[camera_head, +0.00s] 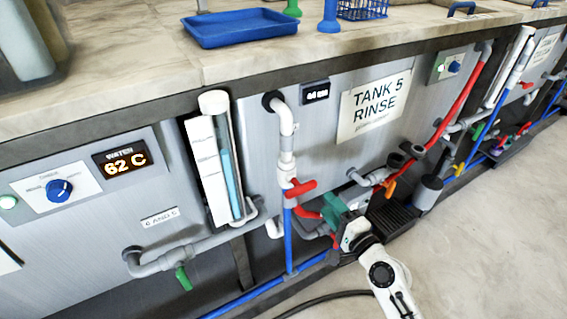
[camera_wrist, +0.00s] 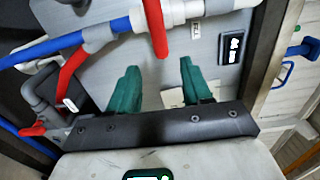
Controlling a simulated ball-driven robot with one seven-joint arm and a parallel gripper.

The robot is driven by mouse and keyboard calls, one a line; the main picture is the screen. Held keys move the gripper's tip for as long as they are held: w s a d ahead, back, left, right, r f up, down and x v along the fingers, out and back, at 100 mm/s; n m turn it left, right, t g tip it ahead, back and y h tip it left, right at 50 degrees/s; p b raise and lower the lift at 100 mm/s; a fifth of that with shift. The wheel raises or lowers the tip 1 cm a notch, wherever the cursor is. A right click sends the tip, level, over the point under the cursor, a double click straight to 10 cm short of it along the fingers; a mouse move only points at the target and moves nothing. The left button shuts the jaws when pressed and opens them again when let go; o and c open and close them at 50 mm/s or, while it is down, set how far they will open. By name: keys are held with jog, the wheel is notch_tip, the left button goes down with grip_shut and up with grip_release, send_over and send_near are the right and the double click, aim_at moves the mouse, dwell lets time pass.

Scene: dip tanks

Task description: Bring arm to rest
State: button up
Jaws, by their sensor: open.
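My gripper (camera_head: 335,209) is at the lower middle of the head view, at the end of my white arm, in front of the pipework below the Tank 5 Rinse sign (camera_head: 376,103). In the wrist view its two green fingers (camera_wrist: 157,85) stand apart with nothing between them. A red valve handle (camera_head: 300,188) on the white and blue pipe is up and left of the gripper in the head view. In the wrist view a red handle (camera_wrist: 154,25) hangs just beyond the fingertips. I cannot tell whether the gripper touches any pipe.
A worktop (camera_head: 120,66) carries a blue tray (camera_head: 238,27). To the left are a 62 C display (camera_head: 122,163) and a blue knob (camera_head: 59,190). Red pipe (camera_head: 460,92) and an orange handle (camera_head: 389,189) are on the right. A dark grate (camera_head: 393,216) lies low; open floor (camera_head: 490,240) is at lower right.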

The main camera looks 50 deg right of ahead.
jog(key=s+a+n+g+y+p, duration=0.1)
jog(key=a+n+g+y+p, duration=0.55)
jog(key=a+n, duration=0.65)
jog(key=s+a+r+n+g+h+p, duration=0.1)
jog(key=s+n+g+p, duration=0.3)
jog(key=s+n+g, duration=0.4)
jog(key=s+a+g, duration=0.1)
jog(key=s+g, duration=0.1)
jog(key=s, duration=0.5)
jog(key=shift+s+a+r+h+p, duration=0.2)
jog(key=shift+r+h+p, duration=0.15)
jog(key=shift+r+p, duration=0.05)
